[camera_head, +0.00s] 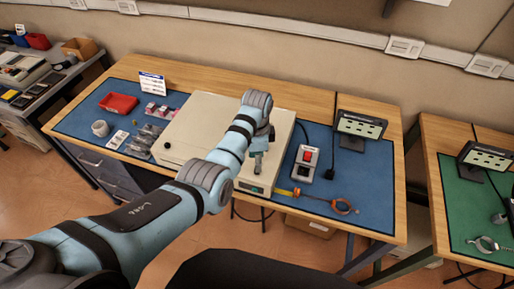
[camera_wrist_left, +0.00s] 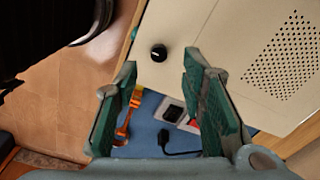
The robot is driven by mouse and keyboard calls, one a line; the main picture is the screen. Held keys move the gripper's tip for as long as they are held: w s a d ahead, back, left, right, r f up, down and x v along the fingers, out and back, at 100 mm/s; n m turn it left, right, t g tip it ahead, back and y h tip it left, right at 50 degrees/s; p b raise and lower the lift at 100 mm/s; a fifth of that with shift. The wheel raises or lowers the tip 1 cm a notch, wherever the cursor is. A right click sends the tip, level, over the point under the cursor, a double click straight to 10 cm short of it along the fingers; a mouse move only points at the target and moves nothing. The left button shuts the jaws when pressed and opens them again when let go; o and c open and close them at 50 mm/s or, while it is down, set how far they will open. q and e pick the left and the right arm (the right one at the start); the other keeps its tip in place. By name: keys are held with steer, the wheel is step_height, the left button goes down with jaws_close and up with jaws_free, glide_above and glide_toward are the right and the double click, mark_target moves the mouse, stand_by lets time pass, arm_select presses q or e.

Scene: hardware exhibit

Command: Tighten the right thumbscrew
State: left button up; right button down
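A beige case (camera_head: 204,122) lies on the blue mat of the middle bench. A small dark knob (camera_head: 167,146) shows near its left side. My left gripper (camera_head: 257,170) is over the case's front right part, pointing down. In the left wrist view, a black round thumbscrew (camera_wrist_left: 158,53) with a pale mark sits on the case top (camera_wrist_left: 215,35). The open fingers of my left gripper (camera_wrist_left: 158,64) lie to either side of it; no contact is visible. In the head view, this thumbscrew is hidden by the gripper. My right gripper is not in view.
Right of the case are a switch box (camera_head: 304,163), an orange-handled strap tool (camera_head: 340,206) and a display on a stand (camera_head: 360,125). Left are a red tray (camera_head: 118,103), a white roll (camera_head: 100,128) and small parts. The mat's right part has free room.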

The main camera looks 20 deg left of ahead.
arm_select(q)
step_height(320, 180, up, 7)
steer(key=shift+r, duration=0.2)
steer(key=shift+f, duration=0.1)
